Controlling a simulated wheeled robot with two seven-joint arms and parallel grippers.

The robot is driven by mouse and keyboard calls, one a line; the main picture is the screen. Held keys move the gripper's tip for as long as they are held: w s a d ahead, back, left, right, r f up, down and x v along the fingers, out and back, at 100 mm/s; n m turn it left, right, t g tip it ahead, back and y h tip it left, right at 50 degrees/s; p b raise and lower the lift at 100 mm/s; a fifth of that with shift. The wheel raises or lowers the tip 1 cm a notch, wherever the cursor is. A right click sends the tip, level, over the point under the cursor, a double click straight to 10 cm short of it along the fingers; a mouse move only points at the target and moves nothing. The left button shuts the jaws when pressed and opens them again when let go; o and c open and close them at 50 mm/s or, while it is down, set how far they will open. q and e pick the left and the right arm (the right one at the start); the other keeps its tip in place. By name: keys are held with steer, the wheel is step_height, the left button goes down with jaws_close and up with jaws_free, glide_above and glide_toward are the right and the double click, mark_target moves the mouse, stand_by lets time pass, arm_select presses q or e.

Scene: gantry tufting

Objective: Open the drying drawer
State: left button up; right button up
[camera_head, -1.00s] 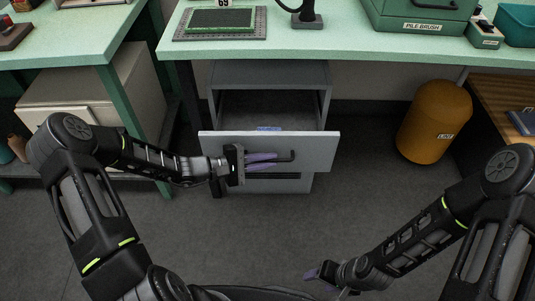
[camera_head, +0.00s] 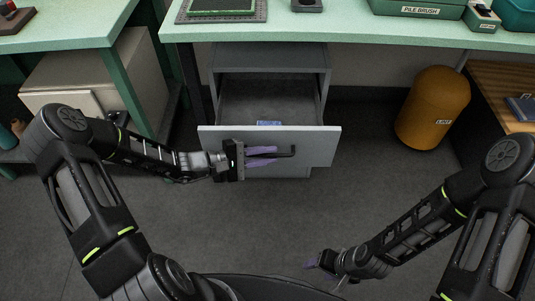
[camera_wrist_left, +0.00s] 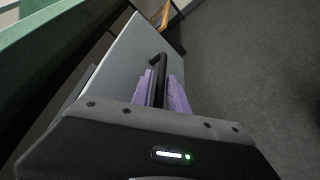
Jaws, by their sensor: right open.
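The grey drawer stands pulled out of its cabinet (camera_head: 270,57) under the bench, with its inside showing. Its front panel (camera_head: 318,150) faces me and bears a dark bar handle (camera_head: 287,154). My left gripper (camera_head: 262,157) is at the handle, its purple fingers on either side of the bar. In the left wrist view the handle (camera_wrist_left: 160,68) runs between the two fingers (camera_wrist_left: 163,90), which look closed on it. A small blue item (camera_head: 269,124) lies in the drawer, partly hidden by the front panel. My right gripper (camera_head: 318,264) is open and empty, low over the floor.
The green bench top (camera_head: 340,28) runs above the cabinet. An orange bin (camera_head: 432,108) stands on the floor to the right, near a wooden shelf (camera_head: 500,100). A beige cabinet (camera_head: 90,85) is at the left. The floor before the drawer is clear.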

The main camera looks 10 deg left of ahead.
arm_select(q)
steer(key=v, duration=0.7)
steer(key=shift+s+a, duration=0.2)
steer(key=shift+a, duration=0.1)
steer(key=shift+d, duration=0.1)
stand_by(0.3)
steer(key=s+d+f+m+g+y+p, duration=0.3)
steer(key=s+d+m+g+y+p, duration=0.1)
steer(key=s, duration=0.6)
steer(key=s+d+f+m+g+y+p, duration=0.3)
steer(key=s+d+m+y+p, duration=0.1)
steer(key=s+d+m+p, duration=0.3)
steer(key=s+d, duration=0.2)
steer(key=s, duration=0.1)
steer(key=shift+g+y, duration=0.3)
steer(key=shift+g, duration=0.1)
